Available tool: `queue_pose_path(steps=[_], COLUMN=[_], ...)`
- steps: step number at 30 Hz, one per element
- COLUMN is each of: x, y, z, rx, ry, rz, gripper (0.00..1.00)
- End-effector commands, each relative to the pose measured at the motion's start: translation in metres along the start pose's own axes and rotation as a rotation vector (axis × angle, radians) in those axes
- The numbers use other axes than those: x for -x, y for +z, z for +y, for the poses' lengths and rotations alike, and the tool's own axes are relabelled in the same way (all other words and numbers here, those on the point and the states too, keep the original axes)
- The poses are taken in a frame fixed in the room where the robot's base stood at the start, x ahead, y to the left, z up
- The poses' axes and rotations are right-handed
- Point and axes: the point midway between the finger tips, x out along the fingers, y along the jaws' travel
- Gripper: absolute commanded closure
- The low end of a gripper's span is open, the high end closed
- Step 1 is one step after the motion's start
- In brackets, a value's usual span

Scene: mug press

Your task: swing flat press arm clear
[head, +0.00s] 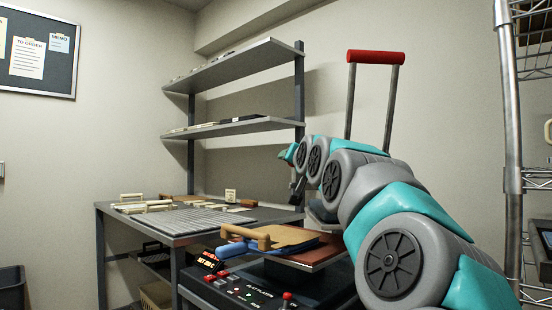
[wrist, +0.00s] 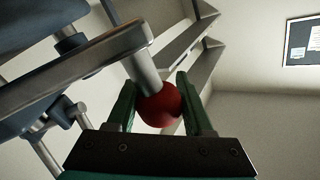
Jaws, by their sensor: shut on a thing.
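The flat press (head: 262,291) stands at the bottom centre of the head view, with a dark body, buttons and small lights. A tall handle with a red crossbar (head: 376,57) on two grey posts rises behind my arm. My gripper (head: 297,188) is above the press, partly hidden by my arm's links. In the wrist view my gripper (wrist: 157,82) is shut on a red ball knob (wrist: 160,106), with a green finger on each side. The knob sits on the end of a grey rod (wrist: 143,72). Dark blue-grey press parts (wrist: 70,68) lie left of it. The knob is hidden in the head view.
A brown board with a tan sheet (head: 282,236) and a wooden-handled blue item (head: 236,247) lie on the press. A table (head: 188,240) with a grey ribbed mat stands to the left, under two wall shelves (head: 240,62). A wire rack (head: 510,180) is at right.

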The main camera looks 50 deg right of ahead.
Motion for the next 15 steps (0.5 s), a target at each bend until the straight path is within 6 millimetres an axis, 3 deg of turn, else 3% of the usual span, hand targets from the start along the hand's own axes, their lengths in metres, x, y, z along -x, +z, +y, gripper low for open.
queue_pose_path(steps=[8, 15], x=[0.032, 0.060], y=[-0.020, -0.041], z=[0.032, 0.072], rx=[-0.001, -0.002], ry=[-0.034, -0.033], rz=[-0.011, -0.008], gripper=[1.00, 1.00])
